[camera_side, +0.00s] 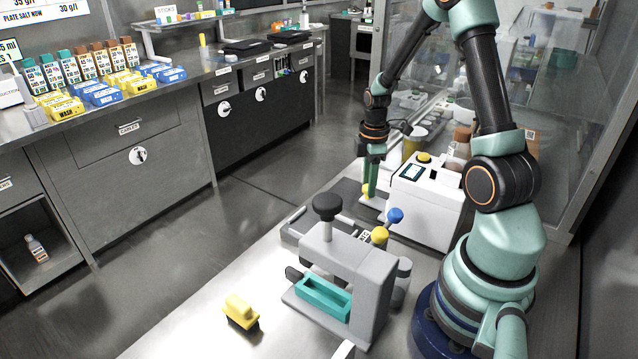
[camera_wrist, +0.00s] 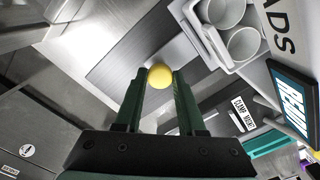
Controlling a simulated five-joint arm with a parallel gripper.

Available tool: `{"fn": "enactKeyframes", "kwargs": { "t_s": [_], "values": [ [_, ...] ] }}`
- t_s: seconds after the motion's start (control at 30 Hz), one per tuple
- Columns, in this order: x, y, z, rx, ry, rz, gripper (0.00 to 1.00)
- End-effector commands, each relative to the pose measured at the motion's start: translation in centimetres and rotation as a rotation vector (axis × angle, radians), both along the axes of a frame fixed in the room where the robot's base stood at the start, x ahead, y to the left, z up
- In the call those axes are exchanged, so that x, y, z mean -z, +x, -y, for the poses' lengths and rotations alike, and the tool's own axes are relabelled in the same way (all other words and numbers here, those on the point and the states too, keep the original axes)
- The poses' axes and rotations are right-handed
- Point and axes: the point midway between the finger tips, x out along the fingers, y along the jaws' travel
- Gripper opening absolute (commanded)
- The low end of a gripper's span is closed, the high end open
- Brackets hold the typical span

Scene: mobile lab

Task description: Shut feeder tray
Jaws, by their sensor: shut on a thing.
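The feeder tray (camera_wrist: 218,58) is a pale tray with two round cups, sticking out beside the white machine in the wrist view. In the side view its pale edge (camera_side: 374,202) shows low at the machine's left side. A round yellow knob (camera_wrist: 160,76) sits at the tray's outer side; how it joins the tray is hidden. My gripper (camera_wrist: 158,82) is shut on the knob, with one finger on each side. In the side view my gripper (camera_side: 370,186) points down beside the white machine (camera_side: 425,204), and the knob (camera_side: 366,188) partly shows at its fingertips.
A grey clamp stand (camera_side: 345,265) with a black knob and teal trough stands in front of the machine. Blue (camera_side: 395,215) and yellow (camera_side: 379,235) knobs rise between them. A yellow block (camera_side: 240,311) lies front left.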

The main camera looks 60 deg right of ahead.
Motion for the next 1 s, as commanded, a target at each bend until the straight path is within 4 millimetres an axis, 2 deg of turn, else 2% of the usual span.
{"fn": "enactKeyframes", "kwargs": {
  "t_s": [0.1,0.2,0.5,0.53,0.6,1.0],
  "values": [
    [-0.1,-1.4,0.1,0.002,-0.002,0.004,0.00],
    [-0.1,-1.9,0.0,0.002,-0.002,0.004,0.00],
    [0.0,-2.2,0.0,0.005,0.003,-0.004,0.00],
    [0.0,-2.3,0.0,0.006,0.003,-0.004,0.47],
    [0.0,-2.2,0.0,0.006,0.003,-0.003,0.69],
    [-0.5,-2.0,0.0,0.002,-0.002,0.002,0.69]
  ]
}}
